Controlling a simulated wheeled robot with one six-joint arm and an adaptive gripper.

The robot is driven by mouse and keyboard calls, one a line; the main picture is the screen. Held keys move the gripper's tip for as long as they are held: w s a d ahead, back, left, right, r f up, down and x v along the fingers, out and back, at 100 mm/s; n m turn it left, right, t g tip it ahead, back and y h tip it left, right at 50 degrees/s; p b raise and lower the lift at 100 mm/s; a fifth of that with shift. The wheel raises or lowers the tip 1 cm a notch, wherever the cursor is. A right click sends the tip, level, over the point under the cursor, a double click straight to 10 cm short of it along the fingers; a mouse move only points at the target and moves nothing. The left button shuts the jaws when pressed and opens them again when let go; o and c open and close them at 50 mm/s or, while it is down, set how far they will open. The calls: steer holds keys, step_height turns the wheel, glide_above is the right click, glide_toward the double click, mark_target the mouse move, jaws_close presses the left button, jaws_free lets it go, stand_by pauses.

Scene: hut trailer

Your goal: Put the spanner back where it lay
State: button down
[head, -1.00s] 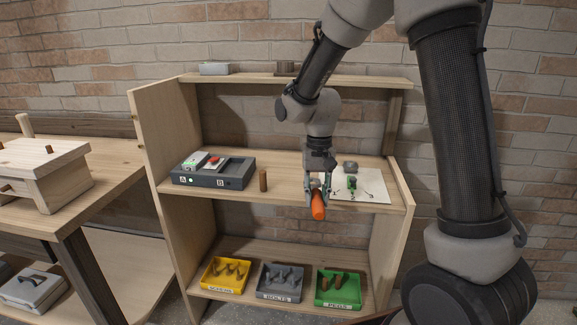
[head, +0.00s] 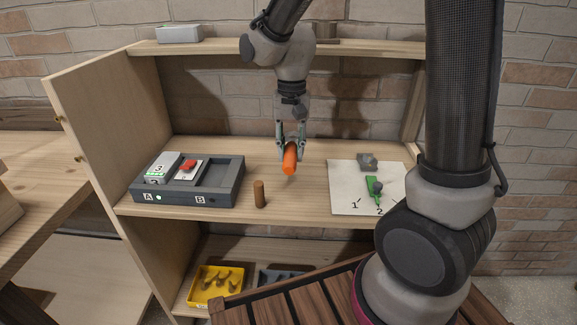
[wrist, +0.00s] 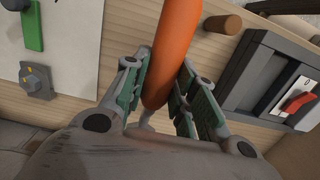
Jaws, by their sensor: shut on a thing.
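My gripper (head: 291,145) is shut on an orange, rounded, handle-like thing (head: 290,160), above the middle shelf. In the wrist view the orange thing (wrist: 174,50) runs between the two finger pads, and a short pale end shows below it, near the palm. I cannot tell from its visible shape whether it is the spanner. No other spanner is in view. The middle shelf (head: 300,200) has bare wood below and around the gripper.
A dark dock (head: 220,187) marked A and B stands left, with a wooden peg (head: 259,194) beside it. A white sheet (head: 345,180) with a green piece (head: 374,188) and grey knob (head: 367,161) lies right. A yellow tray (head: 199,297) stands below.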

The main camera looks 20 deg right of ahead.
mark_target(292, 145)
step_height(292, 145, down, 8)
steer(key=shift+f, duration=0.25)
steer(key=c, duration=1.1)
jaws_free()
steer(key=shift+c, duration=0.2)
steer(key=r, duration=1.2)
steer(key=shift+w+d+r, duration=0.15)
steer(key=shift+w+d, duration=0.1)
steer(key=shift+w, duration=0.1)
steer(key=s+d+r+n+t, duration=0.2)
steer(key=s+d+r, duration=0.2)
steer(key=s+d, duration=0.3)
steer(key=s+d+r+n+t, duration=0.2)
steer(key=s+d+r, duration=0.3)
steer(key=s, duration=0.5)
steer(key=shift+s+d+r+n+t, duration=0.15)
steer(key=shift+s+d+n+t, duration=0.35)
steer(key=shift+d, duration=0.7)
steer(key=shift+w, duration=0.1)
